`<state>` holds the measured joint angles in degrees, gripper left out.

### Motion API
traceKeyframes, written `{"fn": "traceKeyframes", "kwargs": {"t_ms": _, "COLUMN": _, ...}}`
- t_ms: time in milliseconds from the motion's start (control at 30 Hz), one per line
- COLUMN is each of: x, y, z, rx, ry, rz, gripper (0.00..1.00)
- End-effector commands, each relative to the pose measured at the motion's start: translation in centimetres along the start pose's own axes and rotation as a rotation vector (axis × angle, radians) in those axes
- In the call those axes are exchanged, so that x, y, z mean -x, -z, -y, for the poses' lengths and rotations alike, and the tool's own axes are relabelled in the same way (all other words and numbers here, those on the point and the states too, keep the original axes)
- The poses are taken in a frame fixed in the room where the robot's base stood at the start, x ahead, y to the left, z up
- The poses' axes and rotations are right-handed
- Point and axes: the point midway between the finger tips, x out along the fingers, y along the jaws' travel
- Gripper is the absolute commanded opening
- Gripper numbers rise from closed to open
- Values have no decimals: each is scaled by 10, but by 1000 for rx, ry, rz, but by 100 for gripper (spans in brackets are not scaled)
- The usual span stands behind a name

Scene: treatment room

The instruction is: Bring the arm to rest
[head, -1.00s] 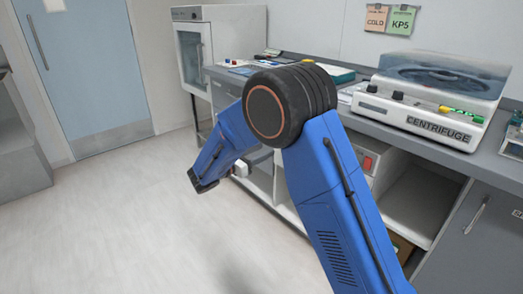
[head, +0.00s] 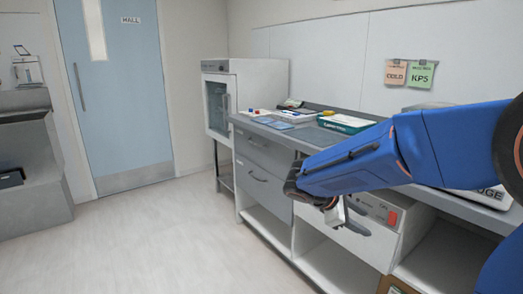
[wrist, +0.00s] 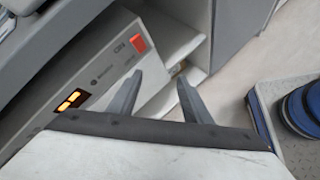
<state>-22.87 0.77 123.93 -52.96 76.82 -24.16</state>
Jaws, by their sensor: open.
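My blue arm reaches across the right of the head view, over the front of the counter, with its lower end pointing left and down.
The counter (head: 258,128) carries a green-and-white box (head: 345,123), small items and the centrifuge, mostly hidden by my arm. A glass-fronted cabinet (head: 218,105) stands at the counter's far end. The floor (head: 170,235) at left is clear toward the blue door (head: 120,100).

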Motion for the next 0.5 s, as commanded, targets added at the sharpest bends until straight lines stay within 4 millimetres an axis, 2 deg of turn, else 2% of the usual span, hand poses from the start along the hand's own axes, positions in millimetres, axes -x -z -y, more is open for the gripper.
{"fn": "traceKeyframes", "kwargs": {"t_ms": 33, "x": -2, "y": -13, "z": 11, "rx": -51, "ry": 29, "rz": -28, "gripper": 45}}
{"fn": "traceKeyframes", "kwargs": {"t_ms": 200, "x": -7, "y": -41, "z": 50, "rx": -216, "ry": 127, "rz": -127, "gripper": 45}}
{"fn": "traceKeyframes", "kwargs": {"t_ms": 500, "x": -5, "y": -74, "z": 118, "rx": -522, "ry": 289, "rz": -295, "gripper": 45}}
